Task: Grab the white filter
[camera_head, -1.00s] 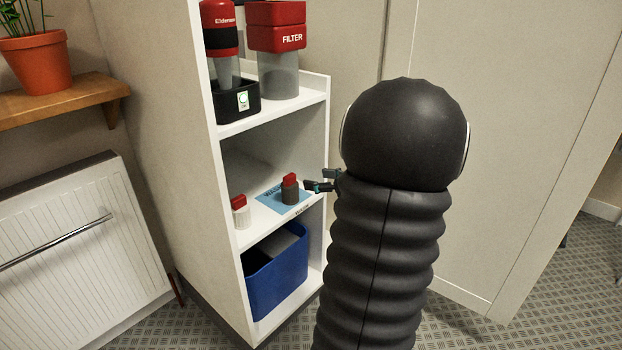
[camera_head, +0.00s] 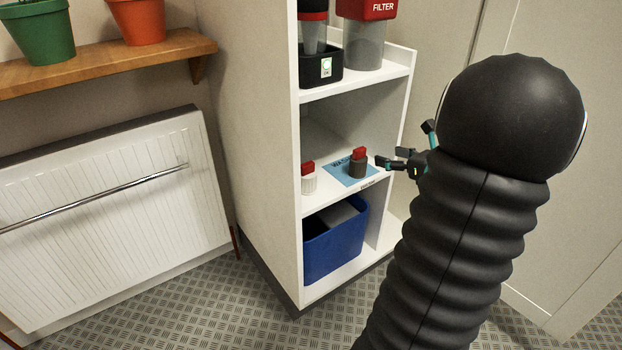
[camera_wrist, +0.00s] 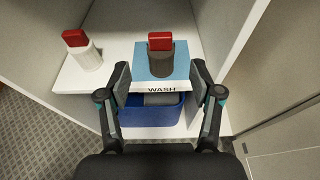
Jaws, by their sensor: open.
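The white filter (camera_head: 309,181), a small white cylinder with a red top, stands upright on the middle shelf near its left front edge. In the wrist view the white filter (camera_wrist: 88,58) is at the upper left, outside my fingers. A dark grey filter (camera_head: 357,166) with a red top stands to its right on the blue mat (camera_head: 340,172). My gripper (camera_head: 396,161) is open and empty, just right of the dark filter. In the wrist view my gripper (camera_wrist: 161,82) has its fingers spread, with the dark filter (camera_wrist: 160,58) beyond and between them.
The white shelf unit (camera_head: 265,120) has side walls. The top shelf holds a black dock (camera_head: 320,75) and a clear container with a red lid (camera_head: 366,8). A blue bin (camera_head: 335,245) sits below. A radiator (camera_head: 110,215) and a wooden shelf with pots (camera_head: 110,66) are left.

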